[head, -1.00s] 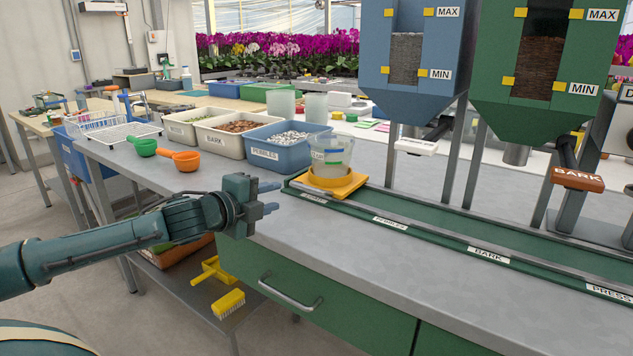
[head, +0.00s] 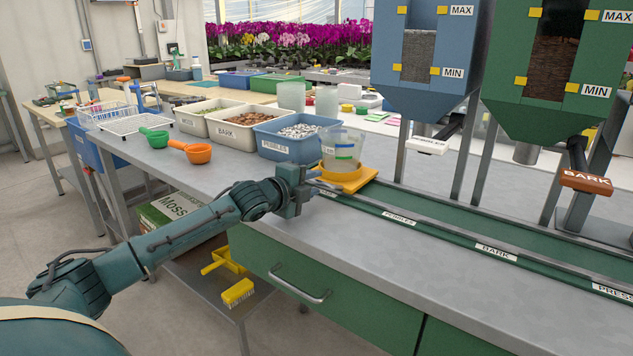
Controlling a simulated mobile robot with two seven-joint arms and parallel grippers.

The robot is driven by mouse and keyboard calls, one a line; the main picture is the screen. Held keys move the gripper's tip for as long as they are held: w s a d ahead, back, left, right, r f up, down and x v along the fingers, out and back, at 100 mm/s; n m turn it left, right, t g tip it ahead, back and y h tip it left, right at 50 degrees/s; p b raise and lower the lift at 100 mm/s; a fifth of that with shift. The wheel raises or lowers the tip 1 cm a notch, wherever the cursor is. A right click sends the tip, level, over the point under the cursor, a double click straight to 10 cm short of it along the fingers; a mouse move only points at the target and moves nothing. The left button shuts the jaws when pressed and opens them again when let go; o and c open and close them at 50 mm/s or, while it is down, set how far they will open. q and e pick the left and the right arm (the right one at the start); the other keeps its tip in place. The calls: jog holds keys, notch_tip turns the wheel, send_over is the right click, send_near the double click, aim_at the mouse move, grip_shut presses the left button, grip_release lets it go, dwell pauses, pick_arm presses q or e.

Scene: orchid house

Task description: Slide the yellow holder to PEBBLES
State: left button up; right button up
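The yellow holder (head: 352,183) sits at the left end of the green track (head: 440,222), left of the PEBBLES label (head: 399,218). A clear cup (head: 342,150) with coloured marks stands upright in its round seat. My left gripper (head: 324,186) is at the holder's left front edge, its fingers pointing right. The fingers overlap the holder's edge in the picture; I cannot tell whether they touch or have closed on it. The gripper partly hides the track's leftmost label. The PEBBLES hopper (head: 425,60) hangs above the track, its pale spout (head: 427,146) right of the holder. My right gripper is out of view.
The track runs clear to the right past the BARK label (head: 496,252) to PRESS (head: 612,292). The green BARK hopper (head: 545,70) stands at right. A blue pebbles bin (head: 284,147), bark bin (head: 236,136) and orange scoop (head: 199,153) stand at left. The grey counter in front is clear.

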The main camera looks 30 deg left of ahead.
pick_arm(q)
jog(key=shift+x, duration=1.1)
jog(key=shift+c, duration=0.4)
grip_shut()
